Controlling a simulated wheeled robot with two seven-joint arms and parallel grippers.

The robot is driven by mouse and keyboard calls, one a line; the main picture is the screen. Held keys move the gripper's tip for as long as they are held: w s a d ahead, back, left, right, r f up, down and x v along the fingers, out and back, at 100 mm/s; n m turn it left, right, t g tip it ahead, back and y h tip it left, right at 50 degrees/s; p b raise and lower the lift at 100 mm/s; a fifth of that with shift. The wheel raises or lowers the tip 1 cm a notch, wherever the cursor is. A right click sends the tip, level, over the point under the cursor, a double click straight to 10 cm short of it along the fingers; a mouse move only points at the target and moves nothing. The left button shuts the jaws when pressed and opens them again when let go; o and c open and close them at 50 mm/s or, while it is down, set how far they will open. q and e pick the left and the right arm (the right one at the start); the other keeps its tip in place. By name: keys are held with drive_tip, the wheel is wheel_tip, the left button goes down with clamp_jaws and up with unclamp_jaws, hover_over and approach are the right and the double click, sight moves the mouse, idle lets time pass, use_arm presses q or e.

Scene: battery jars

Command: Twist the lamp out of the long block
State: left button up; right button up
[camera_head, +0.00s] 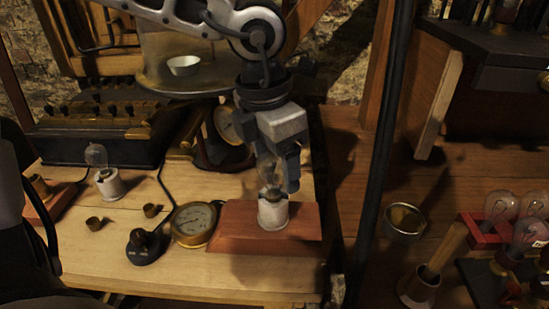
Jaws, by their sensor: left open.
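The long reddish-brown block (232,222) lies on the wooden bench, with a white socket (273,214) standing on it. A clear glass lamp (268,174) sits upright in this socket, its upper part partly hidden by my gripper. My left gripper (278,178) points down directly above the socket, with its fingers beside the lamp's glass. It is open, and I cannot tell whether a finger touches the glass. My right gripper is not in view.
A round brass gauge (194,224) and a black key switch (145,246) lie left of the block. Another lamp in a white holder (109,184) stands further left.

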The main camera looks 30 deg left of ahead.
use_arm(q)
drive_tip(key=shift+c, duration=0.3)
drive_tip(key=c, duration=1.1)
drive_tip(key=shift+f+n+b, duration=0.25)
drive_tip(key=shift+n+b, duration=0.25)
drive_tip(key=shift+b, duration=0.4)
drive_tip(key=shift+n+b, duration=0.4)
drive_tip(key=shift+b, duration=0.15)
drive_tip(key=n+b, duration=0.3)
drive_tip(key=shift+a+n+y+b, duration=0.1)
drive_tip(key=shift+n+y+b, duration=0.2)
drive_tip(key=shift+b, duration=0.05)
drive_tip(key=shift+r+n, duration=0.2)
drive_tip(key=shift+n, duration=0.3)
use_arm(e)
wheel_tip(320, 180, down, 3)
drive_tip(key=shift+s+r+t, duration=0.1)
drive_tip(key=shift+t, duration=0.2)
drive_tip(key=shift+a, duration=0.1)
